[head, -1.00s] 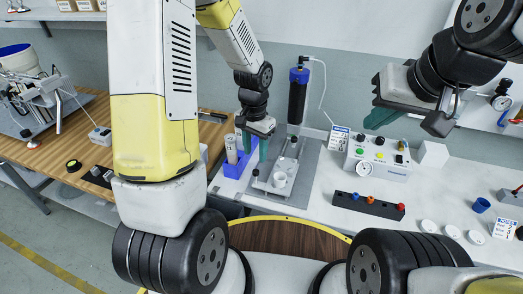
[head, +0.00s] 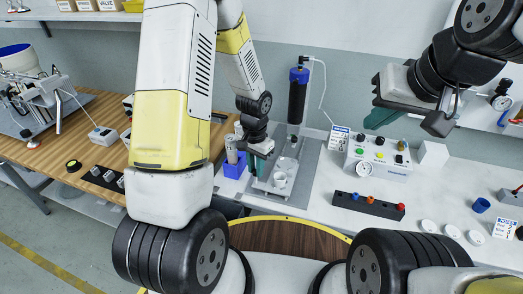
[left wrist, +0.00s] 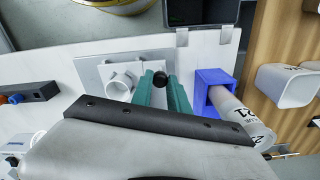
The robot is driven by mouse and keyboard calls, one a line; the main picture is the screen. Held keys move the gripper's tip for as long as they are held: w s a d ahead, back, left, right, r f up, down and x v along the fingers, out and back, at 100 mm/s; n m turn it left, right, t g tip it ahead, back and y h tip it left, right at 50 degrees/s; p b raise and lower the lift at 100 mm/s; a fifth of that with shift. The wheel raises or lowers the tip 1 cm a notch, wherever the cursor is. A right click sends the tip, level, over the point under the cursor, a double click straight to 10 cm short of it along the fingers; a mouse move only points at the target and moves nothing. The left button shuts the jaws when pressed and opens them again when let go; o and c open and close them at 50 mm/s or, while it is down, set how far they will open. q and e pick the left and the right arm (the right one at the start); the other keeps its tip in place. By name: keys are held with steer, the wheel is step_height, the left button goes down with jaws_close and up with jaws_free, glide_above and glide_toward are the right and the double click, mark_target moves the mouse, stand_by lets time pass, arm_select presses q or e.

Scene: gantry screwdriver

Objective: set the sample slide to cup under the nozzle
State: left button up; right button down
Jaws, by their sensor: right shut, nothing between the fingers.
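The sample slide (head: 272,187) is a light plate on a grey base, with a white round cup (head: 279,180) on it. They also show in the left wrist view, the cup (left wrist: 120,84) left of a black knob (left wrist: 160,79). The blue-capped dispenser (head: 297,95) stands upright behind the cup; its nozzle tip is too small to make out. My left gripper (head: 258,165) is low at the slide's left side, its teal fingers on either side of the knob; whether they press it is unclear. My right gripper (head: 381,118) is shut and empty, raised above the bench at right.
A blue holder (head: 233,170) with tubes stands close left of my left gripper. A control box (head: 378,158), a black block with coloured knobs (head: 368,206) and several white discs lie to the right. Bare white bench lies between the base and the block.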

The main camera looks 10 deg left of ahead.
arm_select(q)
jaws_close()
stand_by(1.0)
